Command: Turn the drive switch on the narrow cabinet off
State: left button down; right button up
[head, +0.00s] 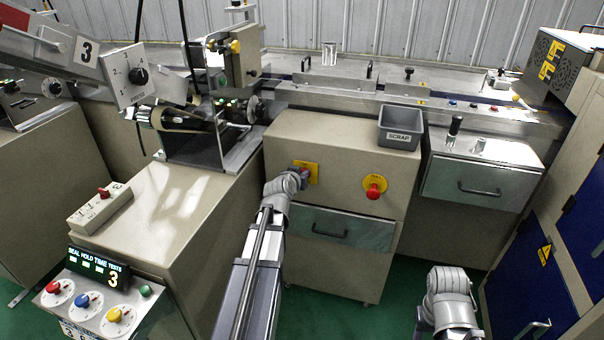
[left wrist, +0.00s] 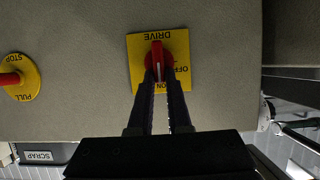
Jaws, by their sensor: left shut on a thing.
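The narrow cabinet (head: 345,143) stands mid-view with a yellow drive plate (head: 313,169) on its front. In the left wrist view the plate (left wrist: 137,45), marked DRIVE, OFF and ON, appears upside down. The red drive switch (left wrist: 157,50) has a white line that lies upright in that view, in line with the ON label; OFF is to its right. My left gripper (left wrist: 158,78) is shut on the switch handle, a finger on each side. In the head view my left gripper (head: 303,174) partly hides the plate and covers the switch.
A red stop knob (head: 374,191) on a yellow disc sits to the right on the same front. Below is a drawer (head: 340,228) with a handle. A grey SCRAP bin (head: 400,127) stands at the top right. My right arm is low right, its fingers not visible.

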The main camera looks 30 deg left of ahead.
pick_arm(q)
jog(key=shift+a+n, duration=0.2)
jog(key=shift+n, duration=0.2)
dwell(0.4)
jog(key=shift+s+a+f+n+t+h+b, duration=0.1)
jog(key=shift+a+f+n+t+h+b, duration=0.55)
jog(key=shift+n+b, duration=1.3)
jog(key=shift+s+a+f+n+t+h+b, duration=0.15)
jog(key=shift+n+t+h+b, duration=0.75)
jog(key=shift+n+h+b, duration=0.95)
jog(key=shift+a+f+n+t+h+b, duration=0.25)
jog(key=shift+f+n+t+h+b, duration=0.35)
jog(key=shift+n+b, duration=1.4)
jog(key=shift+r+n+t+p, duration=0.15)
jog(key=shift+n+t+p, duration=0.1)
jog(key=shift+n+p, duration=0.2)
jog(key=c, duration=0.8)
grip_release()
jog(key=shift+c, duration=0.2)
